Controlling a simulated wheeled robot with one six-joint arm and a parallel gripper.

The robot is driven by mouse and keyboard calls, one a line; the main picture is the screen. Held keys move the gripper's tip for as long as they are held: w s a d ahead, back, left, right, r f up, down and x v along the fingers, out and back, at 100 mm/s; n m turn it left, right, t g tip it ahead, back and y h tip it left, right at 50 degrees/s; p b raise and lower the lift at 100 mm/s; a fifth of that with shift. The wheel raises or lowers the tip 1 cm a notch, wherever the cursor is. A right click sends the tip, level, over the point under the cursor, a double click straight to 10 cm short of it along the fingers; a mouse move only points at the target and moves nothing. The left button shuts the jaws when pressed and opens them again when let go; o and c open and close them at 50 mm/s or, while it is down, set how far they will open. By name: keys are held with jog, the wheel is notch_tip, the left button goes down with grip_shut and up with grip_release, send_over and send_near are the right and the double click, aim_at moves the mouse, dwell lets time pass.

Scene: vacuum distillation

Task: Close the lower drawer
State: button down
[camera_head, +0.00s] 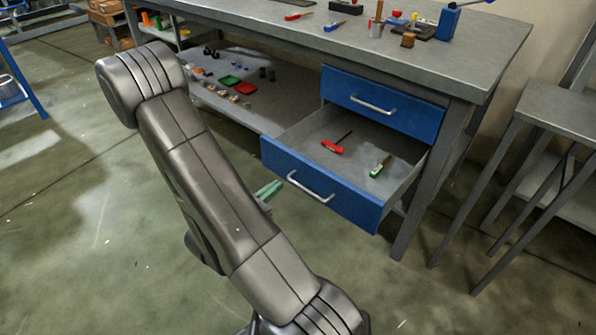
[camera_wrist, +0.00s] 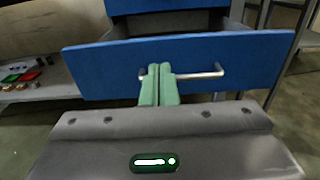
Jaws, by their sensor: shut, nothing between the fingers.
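The lower drawer (camera_head: 341,201) of the workbench is pulled well out, with a blue front and a silver bar handle (camera_head: 311,187). Inside it lie a red-handled tool (camera_head: 333,147) and a green-and-white-handled tool (camera_head: 379,167). The upper drawer (camera_head: 381,103) above it is closed. My gripper (camera_head: 268,190) has green fingers, shut and empty, to the left of the handle. In the wrist view the shut fingers (camera_wrist: 159,70) point at the blue drawer front (camera_wrist: 105,70) and overlap the left part of the handle (camera_wrist: 200,76). I cannot tell whether they touch it.
The grey workbench top (camera_head: 440,62) carries tools and a blue vise (camera_head: 447,22). Small parts and trays lie on the lower shelf (camera_head: 215,75) left of the drawers. A grey stool-like table (camera_head: 555,110) stands at right. The floor before the drawer is clear.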

aim_at(305, 164)
jog(key=shift+b+x, duration=0.8)
jog(key=shift+x, duration=4.05)
jog(key=shift+w, duration=0.1)
